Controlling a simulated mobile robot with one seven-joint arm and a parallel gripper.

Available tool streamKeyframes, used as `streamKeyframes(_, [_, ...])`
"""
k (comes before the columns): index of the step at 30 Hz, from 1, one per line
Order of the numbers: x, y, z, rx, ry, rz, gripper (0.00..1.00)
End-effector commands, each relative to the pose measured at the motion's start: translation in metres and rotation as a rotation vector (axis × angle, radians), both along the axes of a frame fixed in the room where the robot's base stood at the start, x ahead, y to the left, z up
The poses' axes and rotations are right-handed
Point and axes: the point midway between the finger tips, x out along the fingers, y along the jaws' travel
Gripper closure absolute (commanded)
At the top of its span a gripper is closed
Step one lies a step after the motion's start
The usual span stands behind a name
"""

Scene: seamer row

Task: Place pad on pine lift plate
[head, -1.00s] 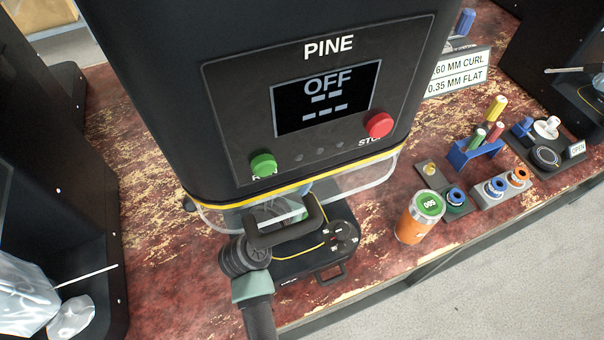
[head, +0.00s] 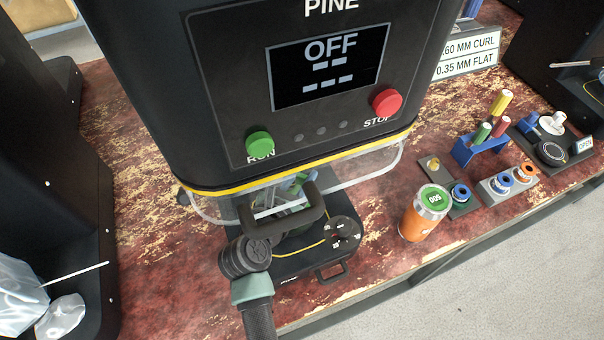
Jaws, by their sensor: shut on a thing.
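The PINE seamer (head: 240,110) stands in front of me with a clear guard (head: 365,170) below its yellow stripe. My gripper (head: 290,192) reaches in under the machine head at the guard. It is shut, and its fingertips are mostly hidden behind its own black body and the guard. A small blue-green piece shows through the guard by the fingertips; I cannot tell whether it is the pad. The lift plate is not clearly visible under the head. The machine's black base (head: 300,265), with a yellow curved line, lies just below and right of my gripper.
An orange can (head: 417,222) with a green top stands right of the base. Farther right are a blue pen rack (head: 480,147), small gauge blocks (head: 508,182) and a dial tray (head: 552,150). Another machine and clear plastic bags (head: 30,300) are at left.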

Motion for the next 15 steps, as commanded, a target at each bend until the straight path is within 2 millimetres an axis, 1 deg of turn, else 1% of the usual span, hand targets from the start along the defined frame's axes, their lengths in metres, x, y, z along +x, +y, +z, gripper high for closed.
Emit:
streamKeyframes(9, [-0.0002,-0.0001,-0.0075,-0.001,0.0,0.0,1.0])
streamKeyframes(10, [-0.0001,-0.0001,-0.0074,-0.001,0.0,0.0,0.69])
streamKeyframes(14, [-0.0001,-0.0001,-0.0067,-0.001,0.0,0.0,0.46])
streamKeyframes(15, [-0.0001,-0.0001,-0.0067,-0.001,0.0,0.0,0.39])
